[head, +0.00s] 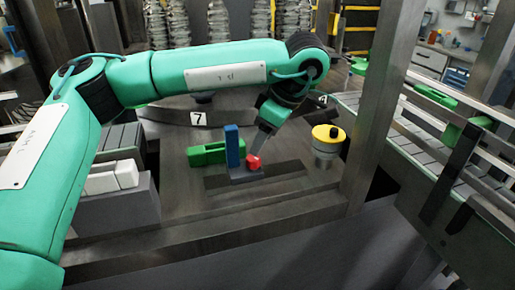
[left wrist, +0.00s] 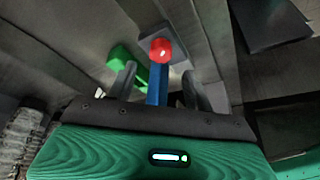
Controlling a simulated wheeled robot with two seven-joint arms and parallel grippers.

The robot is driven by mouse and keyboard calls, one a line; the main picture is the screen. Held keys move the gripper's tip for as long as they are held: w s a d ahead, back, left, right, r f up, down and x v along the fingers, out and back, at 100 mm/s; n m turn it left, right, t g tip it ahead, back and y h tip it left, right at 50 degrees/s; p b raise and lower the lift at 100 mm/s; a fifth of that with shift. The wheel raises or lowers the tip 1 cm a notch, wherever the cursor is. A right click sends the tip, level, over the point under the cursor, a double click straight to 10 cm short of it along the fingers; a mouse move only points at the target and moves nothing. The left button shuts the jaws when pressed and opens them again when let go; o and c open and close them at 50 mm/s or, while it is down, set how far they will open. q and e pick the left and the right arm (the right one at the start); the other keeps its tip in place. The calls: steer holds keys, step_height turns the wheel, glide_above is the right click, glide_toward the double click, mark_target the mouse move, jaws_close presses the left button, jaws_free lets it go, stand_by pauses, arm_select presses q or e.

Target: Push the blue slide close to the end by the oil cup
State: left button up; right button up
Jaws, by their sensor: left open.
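The blue slide (head: 232,146) is an upright blue block on a grey base, with a red knob (head: 253,161) close to its right. My left gripper (head: 258,150) reaches down at the knob, on the slide's right side. In the left wrist view the blue slide (left wrist: 157,84) shows between the two open fingers of my left gripper (left wrist: 157,82), with the red knob (left wrist: 161,50) beyond their tips. I cannot tell whether a finger touches either. A yellow-topped metal cup (head: 326,140), which looks like the oil cup, stands to the right, apart from the slide. My right gripper is out of view.
A green block (head: 206,154) lies just left of the slide. White boxes (head: 112,178) sit in a grey bin at the left. A metal post (head: 380,95) and a conveyor (head: 410,135) stand right of the cup. Dark plate lies bare between slide and cup.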

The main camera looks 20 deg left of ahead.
arm_select(q)
steer(key=v, duration=0.8)
steer(key=shift+r, duration=0.15)
